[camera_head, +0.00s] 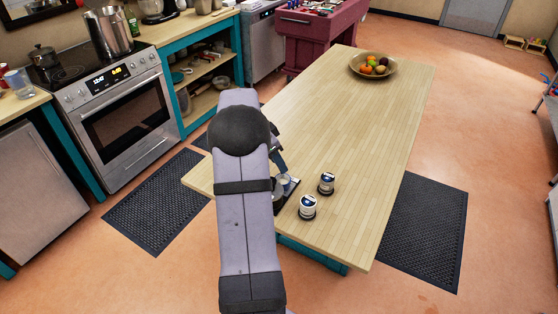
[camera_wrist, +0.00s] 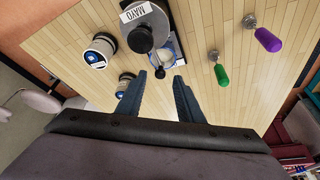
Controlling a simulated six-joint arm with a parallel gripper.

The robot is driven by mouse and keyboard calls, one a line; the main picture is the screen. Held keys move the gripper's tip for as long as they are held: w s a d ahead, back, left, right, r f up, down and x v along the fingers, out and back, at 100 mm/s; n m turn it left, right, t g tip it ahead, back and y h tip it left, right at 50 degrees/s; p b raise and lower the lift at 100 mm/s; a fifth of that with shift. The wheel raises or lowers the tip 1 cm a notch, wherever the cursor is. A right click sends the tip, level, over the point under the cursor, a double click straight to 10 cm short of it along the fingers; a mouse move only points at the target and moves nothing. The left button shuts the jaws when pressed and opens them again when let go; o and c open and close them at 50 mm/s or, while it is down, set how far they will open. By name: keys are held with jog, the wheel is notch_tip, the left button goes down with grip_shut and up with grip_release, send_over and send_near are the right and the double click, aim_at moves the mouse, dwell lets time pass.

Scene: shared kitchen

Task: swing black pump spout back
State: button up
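A grey, round-topped container (camera_wrist: 147,32) labelled MAYO stands on the table in the wrist view. A dark, narrow pump spout (camera_wrist: 158,62) runs from its top toward my gripper and ends in a black tip. My gripper (camera_wrist: 159,82) is open, its two dark fingers apart, with the spout tip close to the gap between the fingertips. I cannot tell whether either finger touches the spout. A blue-and-white item (camera_wrist: 172,52) shows partly behind the spout. In the head view my arm hides most of the container and the gripper.
A fruit bowl (camera_head: 393,70) sits far back; the table between is clear.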

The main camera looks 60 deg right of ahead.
jog(key=shift+x, duration=0.9)
grip_shut()
